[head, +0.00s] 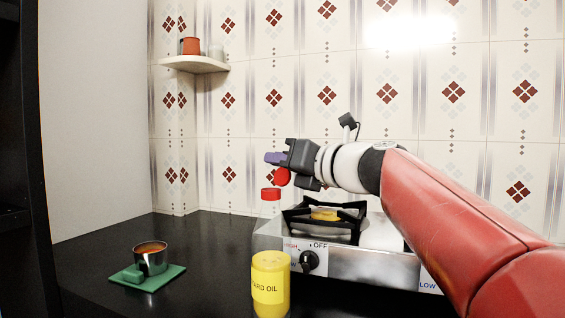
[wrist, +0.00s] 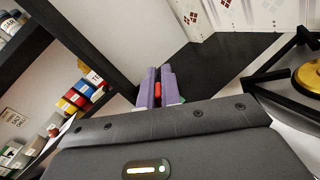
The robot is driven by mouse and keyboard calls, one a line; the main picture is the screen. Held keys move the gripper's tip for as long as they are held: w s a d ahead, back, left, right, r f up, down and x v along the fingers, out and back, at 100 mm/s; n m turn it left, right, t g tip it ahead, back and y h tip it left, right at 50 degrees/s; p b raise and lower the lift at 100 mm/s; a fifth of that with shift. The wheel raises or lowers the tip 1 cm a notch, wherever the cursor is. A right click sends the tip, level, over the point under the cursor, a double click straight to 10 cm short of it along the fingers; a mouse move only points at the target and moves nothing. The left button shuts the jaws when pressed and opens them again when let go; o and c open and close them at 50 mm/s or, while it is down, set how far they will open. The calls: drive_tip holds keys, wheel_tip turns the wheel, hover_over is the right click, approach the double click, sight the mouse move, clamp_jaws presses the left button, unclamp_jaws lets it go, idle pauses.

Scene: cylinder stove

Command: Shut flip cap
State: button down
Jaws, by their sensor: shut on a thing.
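A red flip cap (head: 271,194) shows in the head view just below my gripper, with a round red lid (head: 283,177) tilted up at its right side, so it looks open. My gripper (head: 272,158) points left above the counter, beside the stove. In the wrist view its purple fingers (wrist: 160,72) are closed, with a red part of the cap (wrist: 158,93) between them. The cap appears held in the air, above and apart from the yellow mustard oil bottle (head: 270,285). The exact grip is partly hidden by the fingers.
The gas stove (head: 360,262) with black burner grate stands on the right, under my arm. A metal cup (head: 150,263) sits on a green mat (head: 175,274) at left. The dark counter (head: 215,250) between them is clear. A corner shelf (head: 195,65) holds small jars.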

drive_tip(key=s+a+n+b, duration=0.1)
drive_tip(key=n, duration=0.2)
drive_tip(key=s+a+n+b, duration=0.1)
drive_tip(key=n, duration=0.3)
drive_tip(key=s+a+n+b, duration=0.1)
drive_tip(key=n+b, duration=0.1)
drive_tip(key=n, duration=0.2)
drive_tip(key=shift+s+a+f, duration=0.1)
drive_tip(key=shift+s+f, duration=0.15)
drive_tip(key=n+b, duration=0.1)
drive_tip(key=n, duration=0.1)
drive_tip(key=f+n+b, duration=0.1)
drive_tip(key=s+a+n+b, duration=0.1)
drive_tip(key=n, duration=0.1)
drive_tip(key=shift+s+f+n+b, duration=0.1)
drive_tip(key=shift+f+n+b, duration=0.2)
drive_tip(key=shift+f+b, duration=0.1)
drive_tip(key=n, duration=0.1)
drive_tip(key=n+b, duration=0.1)
drive_tip(key=f+n+b, duration=0.1)
drive_tip(key=shift+s+a+f, duration=0.1)
drive_tip(key=shift+s+a, duration=0.15)
drive_tip(key=shift+f+n+b, duration=0.2)
drive_tip(key=shift+n+b, duration=0.35)
drive_tip(key=shift+n, duration=0.15)
drive_tip(key=shift+f+n+b, duration=0.2)
drive_tip(key=shift+n+b, duration=0.35)
drive_tip(key=shift+n, duration=0.15)
drive_tip(key=c, duration=1.6)
unclamp_jaws()
